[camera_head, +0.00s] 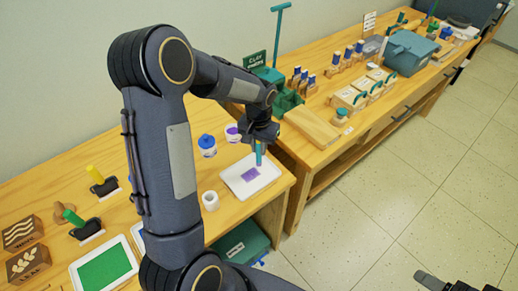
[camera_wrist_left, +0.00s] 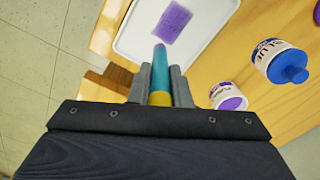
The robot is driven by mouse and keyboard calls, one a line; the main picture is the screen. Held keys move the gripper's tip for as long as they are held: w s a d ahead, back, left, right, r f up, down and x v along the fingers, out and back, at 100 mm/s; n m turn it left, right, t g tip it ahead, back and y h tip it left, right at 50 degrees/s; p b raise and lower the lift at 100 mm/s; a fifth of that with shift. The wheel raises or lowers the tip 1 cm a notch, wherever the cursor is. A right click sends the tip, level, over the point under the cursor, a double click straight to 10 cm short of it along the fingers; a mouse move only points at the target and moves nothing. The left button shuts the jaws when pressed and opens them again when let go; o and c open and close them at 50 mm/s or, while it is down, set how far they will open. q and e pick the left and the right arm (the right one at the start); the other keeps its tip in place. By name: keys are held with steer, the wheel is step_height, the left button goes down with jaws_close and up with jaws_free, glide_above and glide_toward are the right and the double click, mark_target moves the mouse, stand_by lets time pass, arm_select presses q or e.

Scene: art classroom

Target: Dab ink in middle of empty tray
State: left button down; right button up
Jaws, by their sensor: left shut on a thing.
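My left gripper (camera_head: 259,143) is shut on a teal stick-shaped dauber (camera_head: 258,155), which points down over the white tray (camera_head: 268,181). In the left wrist view the dauber (camera_wrist_left: 160,75) has a yellow band between the fingers (camera_wrist_left: 160,97) and a purple tip. A purple ink patch (camera_head: 250,174) lies near the middle of the tray. In the left wrist view the tip shows just short of this patch (camera_wrist_left: 174,22); I cannot tell whether it touches the tray. My right gripper (camera_head: 430,280) shows only partly at the bottom right.
A blue-lidded jar (camera_head: 207,142), a purple-lidded jar (camera_head: 232,132) and a small white cup (camera_head: 210,200) stand left of the tray. A green-filled tray (camera_head: 104,268) is at the front left. A wooden board (camera_head: 311,127) lies on the other table. The tray is near the table's right edge.

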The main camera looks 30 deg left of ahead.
arm_select(q)
steer(key=shift+r+p, duration=1.65)
steer(key=shift+r, duration=1.05)
